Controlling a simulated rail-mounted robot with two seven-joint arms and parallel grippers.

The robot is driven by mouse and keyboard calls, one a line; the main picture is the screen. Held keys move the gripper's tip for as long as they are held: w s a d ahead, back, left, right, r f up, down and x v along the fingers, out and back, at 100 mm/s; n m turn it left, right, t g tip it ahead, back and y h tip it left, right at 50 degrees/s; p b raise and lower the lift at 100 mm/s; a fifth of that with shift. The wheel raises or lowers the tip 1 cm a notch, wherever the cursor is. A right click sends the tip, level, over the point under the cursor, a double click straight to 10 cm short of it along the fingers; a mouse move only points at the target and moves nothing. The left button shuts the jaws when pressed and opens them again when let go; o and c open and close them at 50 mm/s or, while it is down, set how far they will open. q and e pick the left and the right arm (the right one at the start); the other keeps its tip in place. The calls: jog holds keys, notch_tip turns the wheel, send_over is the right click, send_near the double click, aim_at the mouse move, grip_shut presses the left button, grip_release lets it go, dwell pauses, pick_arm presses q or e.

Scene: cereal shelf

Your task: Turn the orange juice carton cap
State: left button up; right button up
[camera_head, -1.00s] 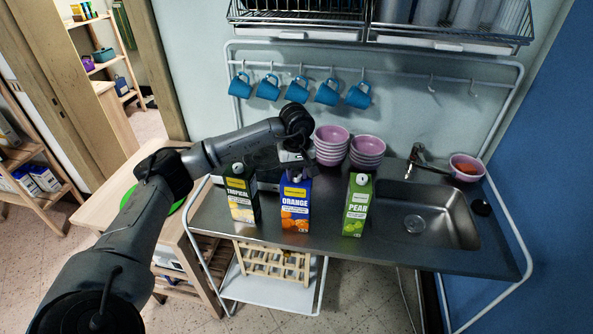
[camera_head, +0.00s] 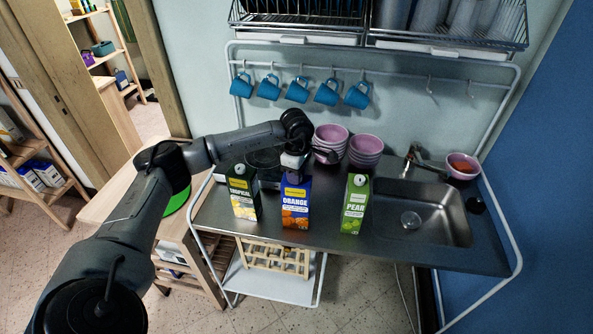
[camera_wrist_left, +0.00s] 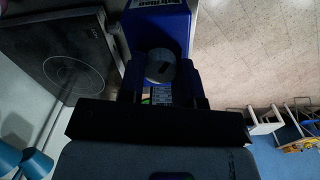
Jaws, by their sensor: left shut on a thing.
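The orange juice carton (camera_head: 296,205), blue with an orange label, stands upright on the steel counter between two other cartons. My left gripper (camera_head: 293,172) comes down from above and behind to its top. In the left wrist view, the blue carton (camera_wrist_left: 178,30) lies ahead, and its round grey cap (camera_wrist_left: 160,66) with a dark mark sits between the fingers of my left gripper (camera_wrist_left: 161,78). The fingers are shut on the cap. In the head view the cap is hidden by the gripper. My right gripper is in neither view.
A tropical carton (camera_head: 244,195) stands close on the left and a green pear carton (camera_head: 355,205) on the right. Stacked pink bowls (camera_head: 366,148) stand behind. The sink (camera_head: 430,215) is at right. A dark hob (camera_wrist_left: 70,50) shows in the left wrist view.

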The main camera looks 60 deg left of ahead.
pick_arm(q)
jog(key=n+p, duration=0.1)
jog(key=n, duration=0.5)
jog(key=shift+p, duration=0.4)
jog(key=n+p, duration=0.1)
jog(key=n, duration=0.4)
jog(key=shift+n, duration=0.4)
jog(key=n+p, duration=0.2)
jog(key=n, duration=0.4)
jog(key=n+p, duration=0.1)
jog(key=n, duration=0.3)
jog(key=shift+n, duration=1)
jog(key=o, duration=0.9)
jog(key=shift+o, duration=0.2)
